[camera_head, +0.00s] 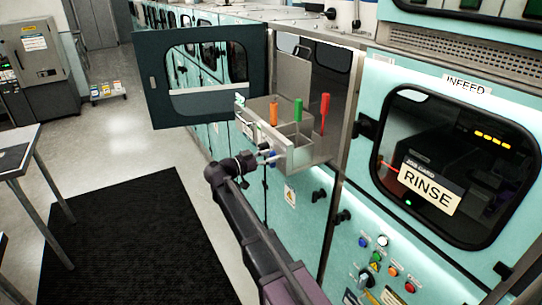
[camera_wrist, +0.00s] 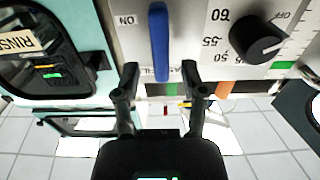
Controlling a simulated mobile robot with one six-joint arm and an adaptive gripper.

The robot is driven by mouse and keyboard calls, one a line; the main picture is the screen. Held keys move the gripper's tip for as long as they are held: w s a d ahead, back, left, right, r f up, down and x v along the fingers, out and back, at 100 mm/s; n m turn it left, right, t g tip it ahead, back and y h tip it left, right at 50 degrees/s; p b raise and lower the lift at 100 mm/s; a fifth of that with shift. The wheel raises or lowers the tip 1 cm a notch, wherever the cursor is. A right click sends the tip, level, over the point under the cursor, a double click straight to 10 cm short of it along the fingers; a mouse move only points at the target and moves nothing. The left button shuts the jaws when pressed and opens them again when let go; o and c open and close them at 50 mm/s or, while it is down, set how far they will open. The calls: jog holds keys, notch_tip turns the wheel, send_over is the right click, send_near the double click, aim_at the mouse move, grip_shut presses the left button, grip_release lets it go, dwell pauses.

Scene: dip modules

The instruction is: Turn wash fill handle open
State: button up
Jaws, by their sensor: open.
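The blue handle (camera_wrist: 158,42) is on a light panel at the top of the wrist view, with ON lettering to its left. The label below it is partly hidden. My gripper (camera_wrist: 160,73) is open, its two fingers on either side of the handle's lower end. I cannot tell whether they touch it; nothing is clamped. In the head view my gripper (camera_head: 266,157) is at the front of the pulled-out module (camera_head: 315,149), where a small bit of blue shows.
A black dial (camera_wrist: 257,40) sits right of the handle. Orange (camera_head: 274,113), green (camera_head: 298,110) and red (camera_head: 324,113) upright levers stand in the module. An open dark door (camera_head: 152,85) stands behind it to the left. A RINSE window (camera_head: 460,150) is at right.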

jog(key=shift+x, duration=0.85)
jog(key=shift+c, duration=0.2)
